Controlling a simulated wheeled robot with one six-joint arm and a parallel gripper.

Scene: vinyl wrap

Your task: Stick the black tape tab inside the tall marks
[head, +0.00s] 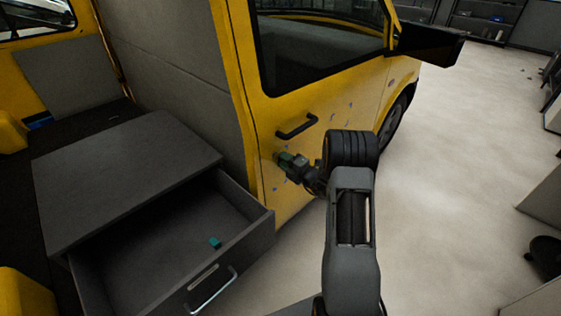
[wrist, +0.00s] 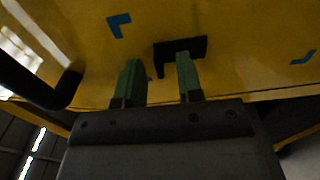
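The black tape tab (wrist: 168,47) shows in the wrist view against the yellow door panel, partly behind my right fingertip. I cannot tell whether it touches the panel. Blue corner marks show around it: one at upper left (wrist: 118,24), one at far right (wrist: 303,57), and a small blue bit beside the left fingertip. I cannot tell which marks are the tall ones. My gripper (wrist: 160,78) has its green fingers apart, with a gap between them. In the head view my gripper (head: 289,161) is at the yellow door, below the handle; the tab cannot be made out there.
The black door handle (head: 297,126) is just above my gripper and also shows in the wrist view (wrist: 35,92). Several small bluish marks dot the door. An open grey drawer (head: 255,232) at lower left holds a small teal object (head: 215,243).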

